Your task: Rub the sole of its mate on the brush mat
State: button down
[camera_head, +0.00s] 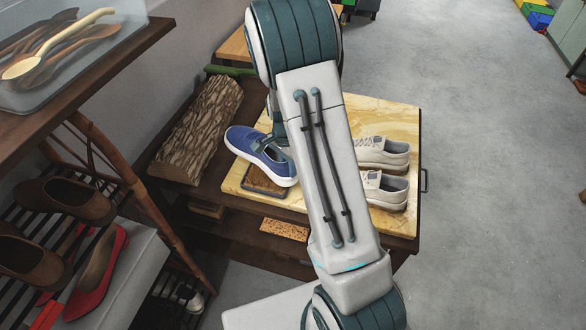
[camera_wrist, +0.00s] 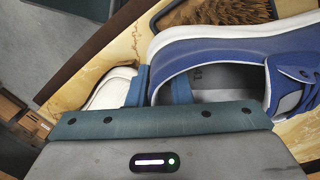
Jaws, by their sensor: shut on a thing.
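A blue shoe with a white sole (camera_head: 258,152) is over the brush mat, toe to the left. The brush mat (camera_head: 266,186), brown bristles in a dark frame, lies on the tabletop and is partly hidden by the shoe. It also shows in the wrist view (camera_wrist: 222,11). I cannot tell whether the sole touches the bristles.
A pair of cream shoes, one behind (camera_head: 385,153) and one in front (camera_head: 385,190), stands right of my arm on the marbled tabletop (camera_head: 408,222). A bark-covered log (camera_head: 200,130) lies at the left. A rack with brown and red shoes (camera_head: 98,270) stands front left.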

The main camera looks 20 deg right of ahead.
jog(key=shift+w+a, duration=0.35)
jog(key=shift+w, duration=0.4)
jog(key=shift+r, duration=0.1)
notch_tip(320, 180, up, 8)
jog(key=p, duration=0.5)
jog(key=shift+p, duration=0.4)
